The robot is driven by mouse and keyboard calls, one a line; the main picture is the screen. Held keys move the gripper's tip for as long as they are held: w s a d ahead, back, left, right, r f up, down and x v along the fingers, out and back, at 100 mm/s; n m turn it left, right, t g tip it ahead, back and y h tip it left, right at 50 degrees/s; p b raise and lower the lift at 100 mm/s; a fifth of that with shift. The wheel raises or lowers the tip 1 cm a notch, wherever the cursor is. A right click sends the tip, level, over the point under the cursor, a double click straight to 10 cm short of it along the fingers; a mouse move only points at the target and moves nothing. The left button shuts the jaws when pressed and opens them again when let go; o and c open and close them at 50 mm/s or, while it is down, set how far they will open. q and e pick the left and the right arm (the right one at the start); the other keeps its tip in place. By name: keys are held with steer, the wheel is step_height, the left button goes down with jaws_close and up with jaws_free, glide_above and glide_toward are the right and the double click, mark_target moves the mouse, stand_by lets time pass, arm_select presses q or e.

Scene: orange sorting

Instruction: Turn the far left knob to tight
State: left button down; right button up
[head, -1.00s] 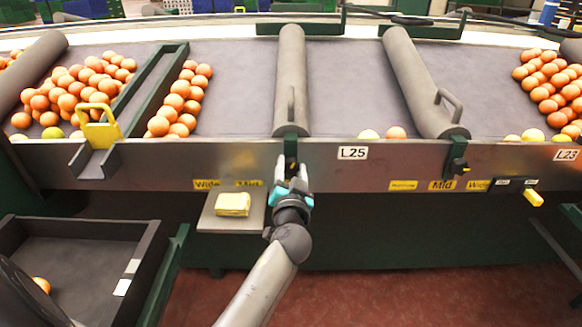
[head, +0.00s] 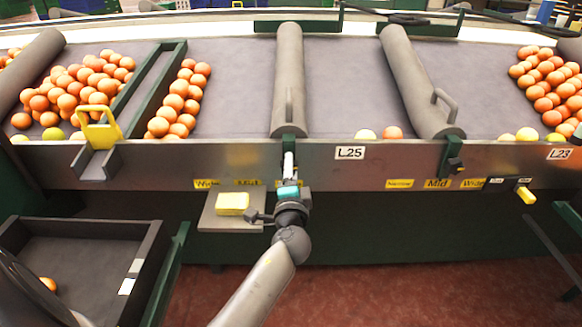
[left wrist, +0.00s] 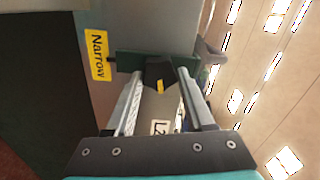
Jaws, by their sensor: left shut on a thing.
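The left knob shows in the left wrist view as a dark knob (left wrist: 160,72) with a yellow mark, mounted on a green bracket (left wrist: 128,61). My left gripper (left wrist: 160,88) has one finger on either side of it and is shut on it. In the head view my left gripper (head: 289,163) reaches up to the metal front rail below the left grey roller (head: 289,80) and hides the knob. Yellow setting labels are on the rail; the "Narrow" label (left wrist: 98,54) is readable beside the knob in the wrist view. My right gripper is not in view.
A second knob (head: 454,166) sits under the right roller (head: 420,85). A dark bin (head: 75,224) stands at lower left. Oranges lie on the belt.

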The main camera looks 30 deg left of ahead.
arm_select(q)
steer(key=shift+m, duration=1.1)
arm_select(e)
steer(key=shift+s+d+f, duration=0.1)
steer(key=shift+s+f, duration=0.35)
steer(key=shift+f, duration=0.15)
arm_select(q)
steer(key=shift+p, duration=0.3)
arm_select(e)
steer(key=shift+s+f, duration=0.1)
arm_select(q)
steer(key=shift+c, duration=1.3)
jaws_free()
steer(key=v, duration=1.5)
steer(key=shift+s+p, duration=0.15)
steer(key=shift+p, duration=0.3)
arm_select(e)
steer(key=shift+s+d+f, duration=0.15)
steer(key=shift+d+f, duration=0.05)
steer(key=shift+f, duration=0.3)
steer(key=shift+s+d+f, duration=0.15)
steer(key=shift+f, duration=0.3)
